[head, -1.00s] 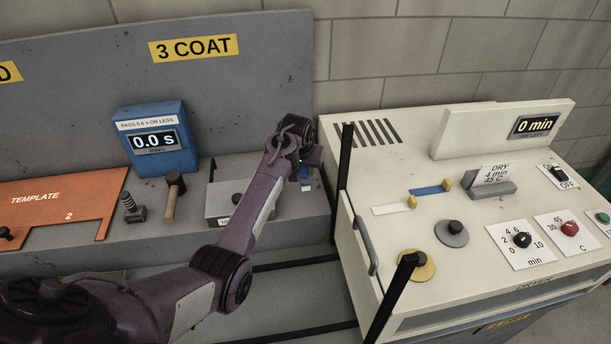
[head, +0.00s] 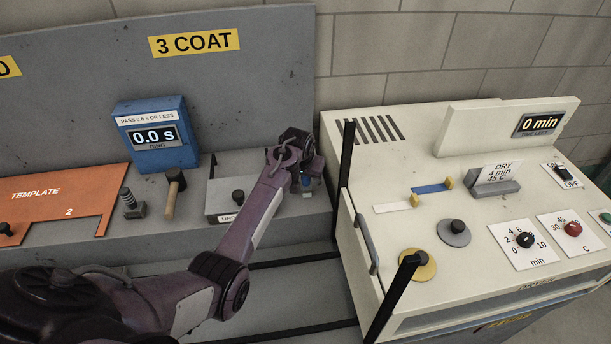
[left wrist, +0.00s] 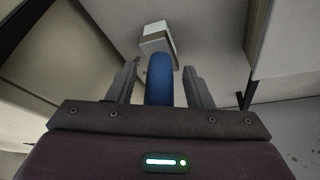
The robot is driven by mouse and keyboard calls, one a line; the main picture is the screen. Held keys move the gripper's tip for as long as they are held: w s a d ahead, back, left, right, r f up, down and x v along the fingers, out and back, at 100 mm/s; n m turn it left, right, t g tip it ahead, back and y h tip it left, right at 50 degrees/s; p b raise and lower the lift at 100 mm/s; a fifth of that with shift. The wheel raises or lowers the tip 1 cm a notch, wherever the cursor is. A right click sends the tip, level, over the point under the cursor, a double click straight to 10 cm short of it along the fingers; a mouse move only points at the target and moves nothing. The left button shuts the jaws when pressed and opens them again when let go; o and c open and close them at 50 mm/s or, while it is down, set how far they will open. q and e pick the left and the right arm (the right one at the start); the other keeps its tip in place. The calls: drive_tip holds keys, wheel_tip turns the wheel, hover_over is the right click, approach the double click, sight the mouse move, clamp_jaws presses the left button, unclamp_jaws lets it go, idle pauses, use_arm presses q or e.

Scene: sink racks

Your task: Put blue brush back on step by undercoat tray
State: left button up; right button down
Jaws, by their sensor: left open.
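The blue brush (left wrist: 160,78) shows in the left wrist view with its blue handle between the two fingers of my left gripper (left wrist: 161,80). A pale block-like end (left wrist: 157,40) lies beyond the handle. The fingers stand apart, with a gap on each side of the handle. In the head view my left gripper (head: 307,170) is over the grey step, right of the undercoat tray (head: 224,205). A bit of the blue brush (head: 306,184) shows just below it; the rest is hidden. The tray is partly covered by my left arm. My right gripper is out of view.
The grey step (head: 285,215) also bears a wooden-handled tool (head: 173,190), a dark bolt-like piece (head: 131,203) and a blue timer (head: 155,137). The cream dryer (head: 390,155), with black bars at its left edge, stands close on the right.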

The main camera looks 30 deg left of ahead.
use_arm(q)
drive_tip(key=shift+r, duration=0.3)
drive_tip(key=v, duration=1.1)
drive_tip(key=shift+r, duration=0.15)
drive_tip(key=shift+s, duration=0.2)
